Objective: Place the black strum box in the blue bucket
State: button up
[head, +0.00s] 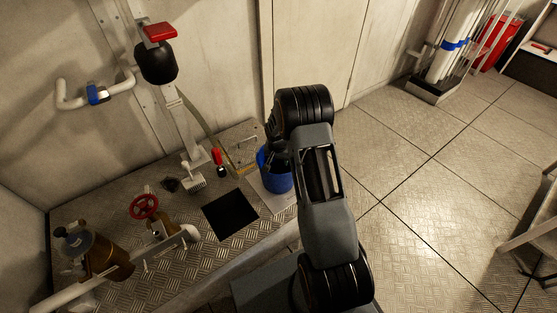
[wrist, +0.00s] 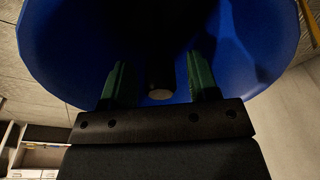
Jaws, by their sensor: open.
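The blue bucket (head: 275,178) stands on a pale plate on the raised tread-plate deck, partly hidden by my arm. Its blue wall fills the upper wrist view (wrist: 70,60). My gripper (wrist: 160,80) is open, with its two green fingers apart and pointing into the bucket's mouth. In the head view the gripper (head: 277,147) is at the bucket's top and mostly hidden by my arm. A dark shape shows between and beyond the fingers in the shaded bucket; I cannot tell whether it is the black strum box. I cannot clearly identify the strum box elsewhere.
A black square mat (head: 230,213) lies left of the bucket. A small dark object (head: 170,184), a white brush (head: 194,182) and a red-handled tool (head: 218,162) lie behind it. A red valve wheel (head: 145,206) and brass filter (head: 100,255) stand left.

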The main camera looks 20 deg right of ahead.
jog(key=s+a+r+n+p, duration=0.15)
jog(key=s+r, duration=0.25)
jog(key=r, duration=0.4)
jog(key=s+a+r+n, duration=0.1)
jog(key=s+a+r, duration=0.2)
jog(key=r, duration=0.5)
jog(key=s+a+r+n+p, duration=0.15)
jog(key=s+r, duration=0.25)
jog(key=r, duration=0.4)
jog(key=s+a+r+n, duration=0.1)
jog(key=s+a+r, duration=0.1)
jog(key=s, duration=0.4)
jog(key=s+a+r+n+t+y, duration=0.1)
jog(key=s+a+r+n, duration=0.1)
jog(key=s, duration=0.5)
jog(key=shift+s+a+n, duration=0.3)
jog(key=shift+a, duration=0.3)
notch_tip(320, 180, up, 29)
jog(key=t+p, duration=0.1)
jog(key=p, duration=2.5)
jog(key=shift+a+f+p, duration=0.2)
jog(key=shift+p, duration=0.15)
